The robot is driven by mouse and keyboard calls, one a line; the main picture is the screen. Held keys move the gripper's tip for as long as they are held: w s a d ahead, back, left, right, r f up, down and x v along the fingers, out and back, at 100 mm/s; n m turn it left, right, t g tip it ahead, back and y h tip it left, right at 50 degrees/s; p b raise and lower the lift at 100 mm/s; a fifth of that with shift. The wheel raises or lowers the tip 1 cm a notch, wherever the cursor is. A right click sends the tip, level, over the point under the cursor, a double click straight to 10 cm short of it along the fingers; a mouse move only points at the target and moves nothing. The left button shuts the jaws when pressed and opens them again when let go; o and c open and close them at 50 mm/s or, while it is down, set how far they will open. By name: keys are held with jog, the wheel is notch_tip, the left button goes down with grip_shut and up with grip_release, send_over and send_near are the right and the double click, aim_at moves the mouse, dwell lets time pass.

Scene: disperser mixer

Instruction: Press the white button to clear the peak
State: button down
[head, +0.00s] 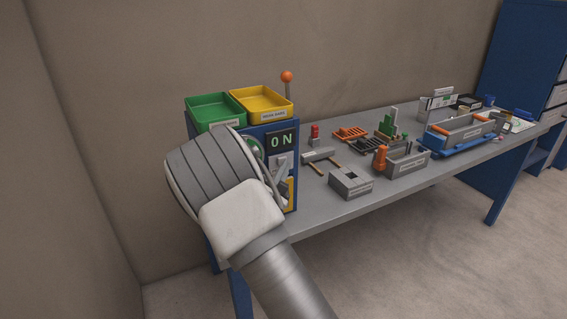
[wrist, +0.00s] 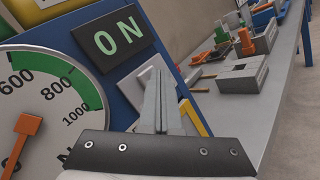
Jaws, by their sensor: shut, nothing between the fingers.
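The blue machine (head: 290,200) stands at the left end of the table, with a green "0 N" display (head: 281,140) that also shows in the wrist view (wrist: 122,38). A round white dial (wrist: 60,100) with an orange needle (wrist: 25,130) is beside it. A pale grey-white plate (wrist: 137,84) sits below the display, partly hidden behind my fingers. I cannot tell whether it holds the white button; no button shows clearly. My gripper (wrist: 161,72) is shut and empty, its tips in front of that plate. I cannot tell whether they touch it. In the head view my wrist covers most of the dial.
A green tray (head: 214,104) and a yellow tray (head: 262,98) top the machine, with an orange-knobbed lever (head: 287,77) behind. Grey blocks (head: 351,183), tools and boxes lie along the table to the right. The floor in front is clear.

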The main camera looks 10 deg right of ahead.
jog(key=shift+s+d, duration=0.25)
jog(key=shift+s, duration=0.5)
jog(key=s, duration=0.1)
jog(key=s+d, duration=0.1)
jog(key=s, duration=0.2)
jog(key=shift+s+d, duration=0.25)
jog(key=shift+s, duration=0.15)
